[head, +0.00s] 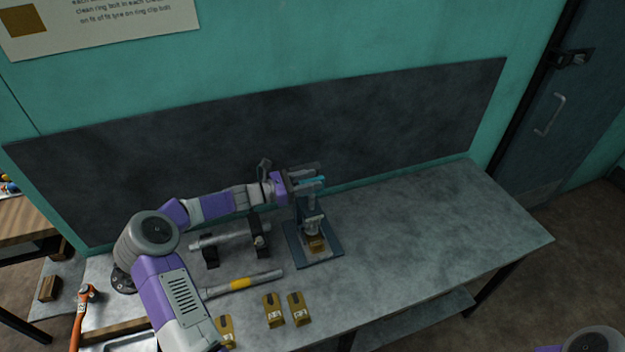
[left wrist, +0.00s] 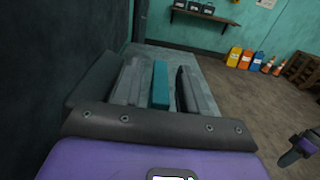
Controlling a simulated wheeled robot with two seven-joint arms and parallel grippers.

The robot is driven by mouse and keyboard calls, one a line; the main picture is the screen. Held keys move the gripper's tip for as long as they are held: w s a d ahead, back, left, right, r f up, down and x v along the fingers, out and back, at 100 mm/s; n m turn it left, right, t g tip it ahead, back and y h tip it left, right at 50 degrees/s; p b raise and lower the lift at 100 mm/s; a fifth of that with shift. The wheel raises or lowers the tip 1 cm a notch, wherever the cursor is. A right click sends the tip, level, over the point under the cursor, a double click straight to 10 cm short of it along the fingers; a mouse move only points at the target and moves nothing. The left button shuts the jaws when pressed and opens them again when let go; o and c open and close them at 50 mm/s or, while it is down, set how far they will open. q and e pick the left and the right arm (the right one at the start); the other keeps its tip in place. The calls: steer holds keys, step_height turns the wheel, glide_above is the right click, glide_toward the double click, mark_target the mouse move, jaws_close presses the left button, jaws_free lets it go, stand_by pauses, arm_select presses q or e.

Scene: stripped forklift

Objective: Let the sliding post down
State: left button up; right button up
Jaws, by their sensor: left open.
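A small press-like stand with a dark base plate (head: 335,257) stands on the bench. Its upright sliding post (head: 309,218) rises from the plate, with a brass-coloured block (head: 317,243) at its foot. A teal bar (head: 318,180) is at the top of the stand. My left gripper (head: 305,183) is open at that height. In the left wrist view the teal bar (left wrist: 160,85) lies between the two open fingers, with a gap on each side. The gripper and arm partly hide the top of the post. A dark and purple part, apparently my right gripper (left wrist: 298,148), shows at the right edge.
Left of the stand, a grey cylinder (head: 230,235) rests on black supports. A yellow-banded rod (head: 245,283) and several brass-coloured blocks (head: 273,311) lie in front. An orange-handled tool (head: 80,315) is at far left. The bench's right half (head: 450,220) is clear.

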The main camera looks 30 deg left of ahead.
arm_select(q)
steer(key=shift+w+d+r, duration=0.1)
steer(key=shift+w+d, duration=0.1)
steer(key=shift+d, duration=0.05)
steer(key=shift+w, duration=0.1)
steer(key=shift+c, duration=0.4)
jaws_close()
step_height(320, 180, down, 4)
steer(key=shift+r+b, duration=0.25)
steer(key=shift+b, duration=0.2)
steer(key=shift+o, duration=0.4)
jaws_free()
